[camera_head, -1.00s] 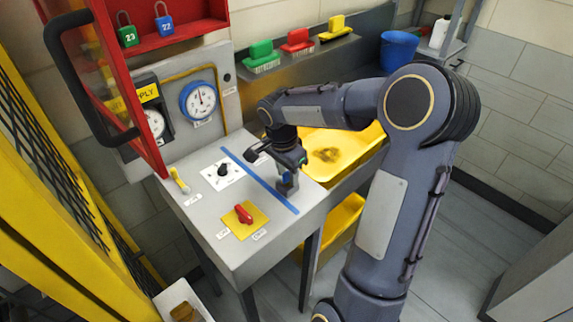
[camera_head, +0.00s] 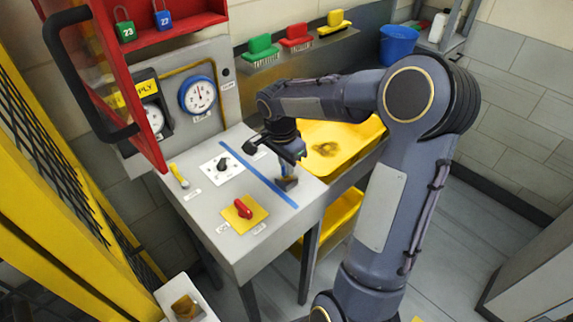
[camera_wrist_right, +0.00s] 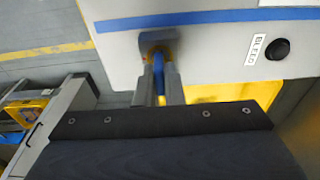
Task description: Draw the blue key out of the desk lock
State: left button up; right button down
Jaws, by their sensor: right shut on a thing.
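The blue key (camera_wrist_right: 160,88) is between the fingers of my right gripper (camera_wrist_right: 163,85) in the right wrist view, and the fingers are shut on it. In the head view a small blue part of the key (camera_head: 284,170) shows under the gripper (camera_head: 286,166). The grey desk lock (camera_head: 288,184) stands on the desk top right of the blue stripe. In the wrist view the lock (camera_wrist_right: 157,38) is just beyond the fingertips. The fingers hide much of the key, and I cannot tell how far it sits in the lock. My left gripper is not in view.
The grey desk (camera_head: 208,228) carries a black knob (camera_head: 222,164), a red switch (camera_head: 243,208) and a yellow lever (camera_head: 179,176). An open red cabinet door (camera_head: 135,95) stands at its left. A yellow tray (camera_head: 340,137) lies behind the gripper.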

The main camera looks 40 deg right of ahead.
jog(key=shift+r+p, duration=0.8)
jog(key=shift+r, duration=0.65)
jog(key=shift+r, duration=0.15)
jog(key=shift+r+p, duration=1.3)
jog(key=shift+r, duration=0.6)
